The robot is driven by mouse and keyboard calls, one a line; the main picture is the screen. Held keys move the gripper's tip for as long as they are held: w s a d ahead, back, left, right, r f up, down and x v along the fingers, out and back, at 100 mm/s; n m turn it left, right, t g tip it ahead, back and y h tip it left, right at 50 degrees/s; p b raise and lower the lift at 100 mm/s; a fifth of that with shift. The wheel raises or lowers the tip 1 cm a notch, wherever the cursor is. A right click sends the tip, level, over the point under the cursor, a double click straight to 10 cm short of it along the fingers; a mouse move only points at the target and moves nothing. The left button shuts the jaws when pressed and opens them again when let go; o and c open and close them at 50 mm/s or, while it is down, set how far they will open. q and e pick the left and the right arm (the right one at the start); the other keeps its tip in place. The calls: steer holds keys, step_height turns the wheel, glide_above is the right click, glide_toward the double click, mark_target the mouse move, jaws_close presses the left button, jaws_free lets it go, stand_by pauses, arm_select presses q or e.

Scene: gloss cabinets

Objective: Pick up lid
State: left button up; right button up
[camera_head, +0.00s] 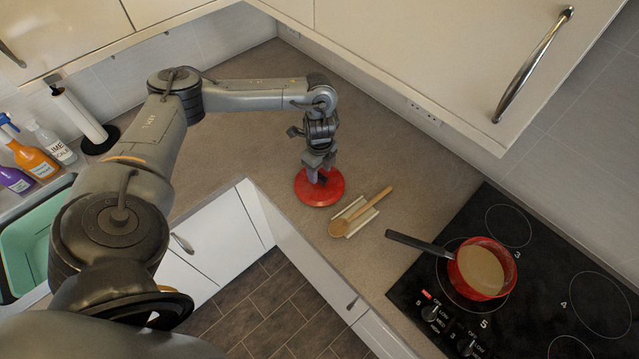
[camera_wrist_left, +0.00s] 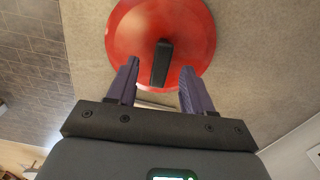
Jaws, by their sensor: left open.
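The red round lid (camera_head: 309,192) lies flat on the grey-beige counter, near the inner corner of the worktop. In the left wrist view the lid (camera_wrist_left: 190,30) shows its black upright handle (camera_wrist_left: 162,62). My left gripper (camera_head: 318,178) is right above the lid. Its two fingers (camera_wrist_left: 158,82) are open, with the handle in line with the gap between them. I cannot tell whether they touch it. The red pan (camera_head: 480,268) with a black handle stands on the hob at the right and holds a beige liquid. My right gripper is not in view.
A wooden spoon (camera_head: 362,211) lies on a white rest (camera_head: 352,221) just right of the lid. The black hob (camera_head: 420,290) is further right. Spray bottles (camera_head: 30,155), a paper roll (camera_head: 80,117) and a green basin (camera_head: 25,240) are at the left. Wall cabinets (camera_head: 420,50) overhang the counter.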

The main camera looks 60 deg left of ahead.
arm_select(q)
steer(key=shift+f, duration=0.35)
jaws_close()
steer(key=shift+r, duration=0.1)
stand_by(0.3)
